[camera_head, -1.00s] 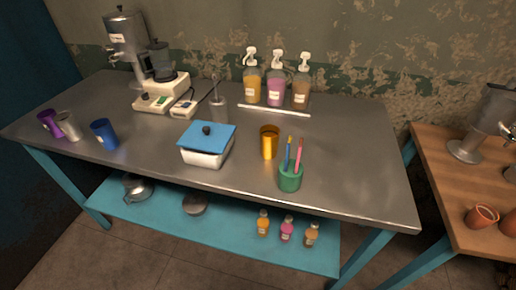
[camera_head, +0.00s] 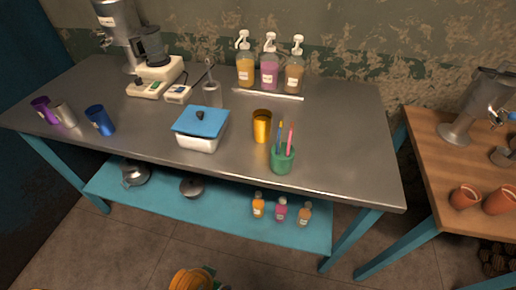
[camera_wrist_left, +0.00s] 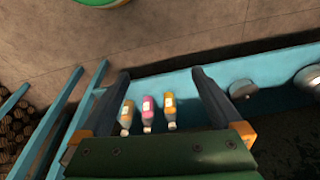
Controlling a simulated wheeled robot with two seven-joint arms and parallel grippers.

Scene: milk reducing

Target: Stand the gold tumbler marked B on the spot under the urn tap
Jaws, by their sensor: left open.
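The gold tumbler (camera_head: 262,127) stands upright on the steel table, right of the white box with a blue lid and just behind the green pen cup. No letter on it can be read. One metal urn (camera_head: 118,24) stands at the table's back left, cut by the picture's top edge. Another metal urn (camera_head: 478,108) stands on the wooden table at right, with a small blue part near its tap. My left gripper (camera_wrist_left: 160,73) shows only in the left wrist view, open and empty, with small bottles seen beyond its fingers. My right gripper is not in view.
The blue-lidded box (camera_head: 202,129) and green pen cup (camera_head: 282,160) flank the tumbler. Pump bottles (camera_head: 269,70) stand behind it. Purple, grey and blue cups (camera_head: 101,120) are at left. Terracotta pots (camera_head: 464,197) lie on the wooden table. Small bottles (camera_head: 281,209) stand on the lower shelf.

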